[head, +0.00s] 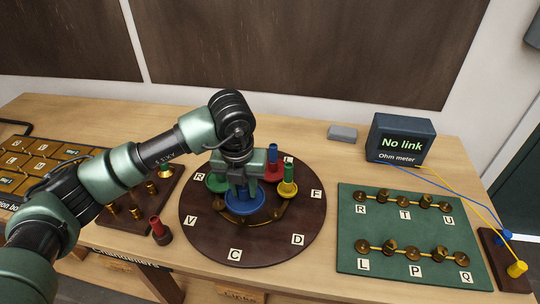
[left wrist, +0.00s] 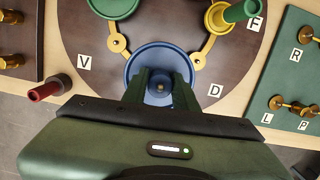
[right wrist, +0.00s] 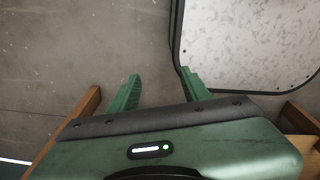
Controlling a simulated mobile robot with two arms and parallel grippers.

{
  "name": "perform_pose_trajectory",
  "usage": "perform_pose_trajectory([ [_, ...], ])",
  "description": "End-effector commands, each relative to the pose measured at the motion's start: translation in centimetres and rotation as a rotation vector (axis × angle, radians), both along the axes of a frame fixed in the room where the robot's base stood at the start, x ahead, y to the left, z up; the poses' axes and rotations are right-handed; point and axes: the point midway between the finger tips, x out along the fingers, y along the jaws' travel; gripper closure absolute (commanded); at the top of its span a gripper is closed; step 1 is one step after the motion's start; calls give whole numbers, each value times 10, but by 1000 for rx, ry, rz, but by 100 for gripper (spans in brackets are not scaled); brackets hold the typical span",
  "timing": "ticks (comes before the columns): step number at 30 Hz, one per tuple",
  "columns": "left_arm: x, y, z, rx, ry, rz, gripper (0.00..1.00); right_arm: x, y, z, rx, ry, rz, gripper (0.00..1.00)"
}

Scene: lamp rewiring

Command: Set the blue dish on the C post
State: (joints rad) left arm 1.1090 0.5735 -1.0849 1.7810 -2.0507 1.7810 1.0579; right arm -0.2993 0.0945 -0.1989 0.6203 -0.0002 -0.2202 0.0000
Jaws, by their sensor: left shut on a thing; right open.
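The blue dish (head: 244,211) is at the front of the round dark board (head: 200,243), above the C label (head: 235,254). It also shows in the left wrist view (left wrist: 134,61), between the V and D labels. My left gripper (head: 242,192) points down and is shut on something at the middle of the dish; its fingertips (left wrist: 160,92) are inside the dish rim. The C post is hidden under the dish, and I cannot tell whether the dish rests on it. My right gripper (right wrist: 160,88) is open and empty, away from the board.
A green dish (head: 214,184) and a yellow dish (head: 288,189) stand on the board near the blue one, with a red dish (head: 272,174) behind. A loose red piece (head: 160,231) stands left. A green panel (head: 385,225) and the ohm meter (head: 401,140), reading "No link", are right.

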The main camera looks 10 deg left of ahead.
Motion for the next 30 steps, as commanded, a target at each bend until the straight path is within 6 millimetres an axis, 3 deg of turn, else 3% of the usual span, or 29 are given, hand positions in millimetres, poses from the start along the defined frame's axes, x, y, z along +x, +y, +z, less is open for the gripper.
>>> perform_pose_trajectory([
  [5, -8, 12, -7, -1, -1, -65, 100, 0, 1, 8, 1, 0, -1, 52],
  [15, -9, 12, -31, 0, 1, -71, 100, -1, 20, -5, 24, 1, -7, 52],
  [24, -8, 12, -65, 0, 2, -69, 100, -1, 15, -21, 19, 1, -3, 52],
  [30, -8, 12, -75, -1, 0, -69, 100, -1, 11, -25, 13, 1, -2, 52],
])
